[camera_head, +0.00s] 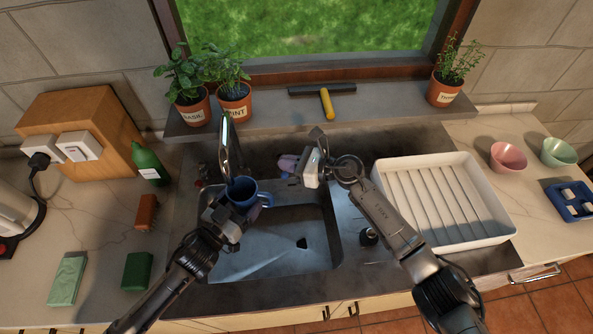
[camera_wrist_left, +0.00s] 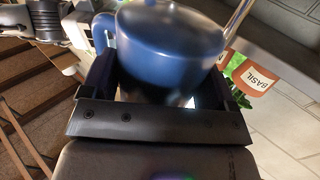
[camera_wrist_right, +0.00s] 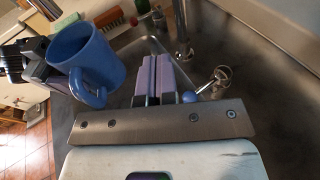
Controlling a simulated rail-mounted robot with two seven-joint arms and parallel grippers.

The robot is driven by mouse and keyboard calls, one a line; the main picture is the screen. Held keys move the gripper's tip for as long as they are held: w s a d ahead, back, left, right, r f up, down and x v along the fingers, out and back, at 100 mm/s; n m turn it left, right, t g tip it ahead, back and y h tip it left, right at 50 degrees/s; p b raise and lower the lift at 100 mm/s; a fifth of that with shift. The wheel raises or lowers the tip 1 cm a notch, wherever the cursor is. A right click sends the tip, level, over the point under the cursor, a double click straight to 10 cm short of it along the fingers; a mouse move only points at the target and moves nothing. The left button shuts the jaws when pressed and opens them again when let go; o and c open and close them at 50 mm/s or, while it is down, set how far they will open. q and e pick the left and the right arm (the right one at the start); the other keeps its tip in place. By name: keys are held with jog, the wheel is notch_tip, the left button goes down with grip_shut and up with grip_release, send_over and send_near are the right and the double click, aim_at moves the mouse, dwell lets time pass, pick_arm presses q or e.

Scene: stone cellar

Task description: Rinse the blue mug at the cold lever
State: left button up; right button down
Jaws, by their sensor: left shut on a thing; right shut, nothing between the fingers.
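The blue mug (camera_head: 243,188) is held upright over the left part of the sink, close under the end of the tap (camera_head: 229,145). My left gripper (camera_head: 241,207) is shut on it; the mug's side fills the left wrist view (camera_wrist_left: 170,45). My right gripper (camera_head: 289,164) is shut and empty, right of the tap at the back of the sink. In the right wrist view, the cold lever (camera_wrist_right: 215,82), metal with a blue ball end, sits just right of my closed purple fingers (camera_wrist_right: 153,75). I cannot tell whether they touch. I see no clear water stream.
The sink basin (camera_head: 270,255) is below, with a white drying rack (camera_head: 480,238) to its right. A green bottle (camera_head: 149,165) and brush (camera_head: 146,212) are on the left counter.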

aim_at(288, 175)
jog(key=w+d+n+g+h, duration=0.45)
jog(key=d+h, duration=0.25)
jog(key=d, duration=0.5)
jog(key=s+a+r+x, duration=0.1)
jog(key=x, duration=1.1)
jog(key=shift+a+f+h, duration=0.2)
jog(key=shift+a+h, duration=0.1)
jog(key=shift+a, duration=0.1)
jog(key=shift+g, duration=0.25)
pick_arm(q)
jog(key=shift+w+d, duration=0.1)
jog(key=shift+d, duration=0.1)
pick_arm(e)
jog(key=shift+s+a, duration=0.3)
jog(key=shift+a, duration=0.35)
